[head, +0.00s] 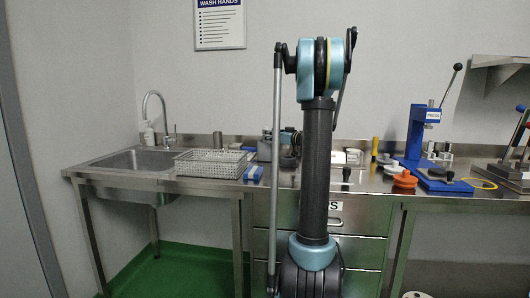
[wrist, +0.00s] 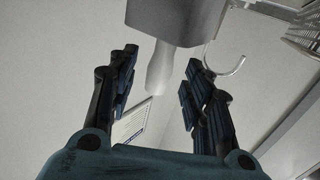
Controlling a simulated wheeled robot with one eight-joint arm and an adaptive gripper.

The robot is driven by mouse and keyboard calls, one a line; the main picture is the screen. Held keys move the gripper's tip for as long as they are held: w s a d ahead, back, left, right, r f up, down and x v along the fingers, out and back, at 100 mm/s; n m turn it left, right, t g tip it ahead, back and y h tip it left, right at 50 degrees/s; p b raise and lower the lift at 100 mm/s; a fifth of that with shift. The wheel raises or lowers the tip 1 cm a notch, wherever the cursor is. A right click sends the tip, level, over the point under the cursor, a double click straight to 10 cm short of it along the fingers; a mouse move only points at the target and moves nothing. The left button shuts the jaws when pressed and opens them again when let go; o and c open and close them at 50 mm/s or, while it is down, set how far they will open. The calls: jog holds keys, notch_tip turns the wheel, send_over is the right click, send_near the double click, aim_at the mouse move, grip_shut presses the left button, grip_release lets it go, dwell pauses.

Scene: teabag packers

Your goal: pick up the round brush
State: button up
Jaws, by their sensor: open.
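In the wrist view, a pale tapered handle (wrist: 159,70) sticks out of a grey block-like holder (wrist: 178,18). It looks like the round brush's handle; any bristles are hidden, so I cannot be sure. My gripper (wrist: 160,88) is open, with one dark finger on each side of the handle in the picture. I see no contact, and the gap in depth is unclear. The wrist picture appears upside down. In the head view, my gripper (head: 290,138) is small and partly hidden behind my arm, above the counter by a grey container (head: 264,151).
A wire basket (head: 208,164) and blue items (head: 253,174) stand left of the gripper, beside the sink (head: 135,162). To the right are a yellow-handled tool (head: 375,147), orange discs (head: 404,181) and a blue press (head: 415,140). My arm blocks the counter's middle.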

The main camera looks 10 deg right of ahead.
jog(key=x, duration=0.4)
jog(key=shift+w+a+f, duration=0.1)
jog(key=shift+w+f, duration=0.15)
grip_shut()
jog(key=shift+r, duration=0.1)
